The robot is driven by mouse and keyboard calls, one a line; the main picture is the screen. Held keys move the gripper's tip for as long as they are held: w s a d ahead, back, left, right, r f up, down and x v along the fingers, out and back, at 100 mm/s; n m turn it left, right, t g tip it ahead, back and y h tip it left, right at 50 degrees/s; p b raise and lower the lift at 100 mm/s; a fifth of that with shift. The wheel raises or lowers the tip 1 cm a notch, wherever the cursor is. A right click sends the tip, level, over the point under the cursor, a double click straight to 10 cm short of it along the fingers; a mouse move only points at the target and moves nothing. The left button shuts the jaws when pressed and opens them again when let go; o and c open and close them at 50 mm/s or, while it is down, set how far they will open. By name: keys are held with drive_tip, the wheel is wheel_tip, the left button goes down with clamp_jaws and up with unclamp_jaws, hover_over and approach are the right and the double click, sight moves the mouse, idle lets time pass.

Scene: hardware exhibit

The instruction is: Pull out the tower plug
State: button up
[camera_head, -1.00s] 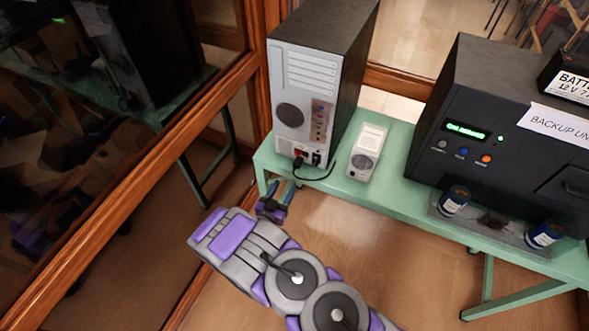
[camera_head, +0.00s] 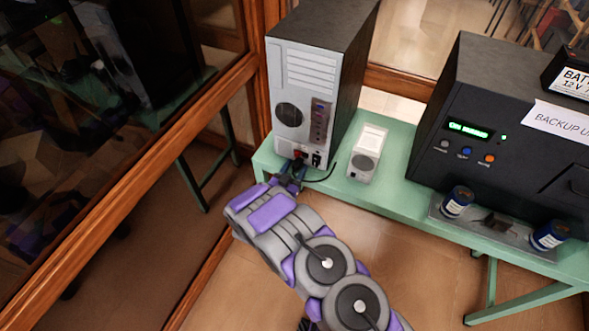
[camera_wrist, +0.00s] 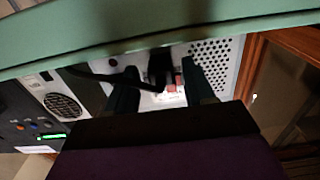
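The computer tower (camera_head: 308,75) stands on the green bench, its light grey back panel facing me. Its power sockets are low on that panel, and a black cable (camera_head: 322,179) runs from there to the right along the bench. My gripper (camera_head: 291,173) is at the lower edge of the panel and hides most of the plug. The wrist view, upside down, shows the two dark fingers of my gripper (camera_wrist: 160,85) apart. The black plug (camera_wrist: 158,63) shows between them, by a small red part. I cannot tell whether either finger touches it.
The green bench (camera_head: 405,160) has its front edge close by my gripper. A small white device (camera_head: 367,152) stands right of the tower. Further right are a large black backup unit (camera_head: 500,120) and blue cans (camera_head: 457,201). A wood-framed glass wall (camera_head: 130,195) is at left.

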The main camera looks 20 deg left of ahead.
sight(295, 168)
drive_tip(key=shift+a, duration=0.15)
drive_tip(key=c, duration=0.5)
clamp_jaws()
drive_tip(key=s+p, duration=0.2)
drive_tip(key=shift+s+a+r, duration=0.1)
drive_tip(key=shift+s, duration=0.35)
drive_tip(key=o, duration=0.5)
unclamp_jaws()
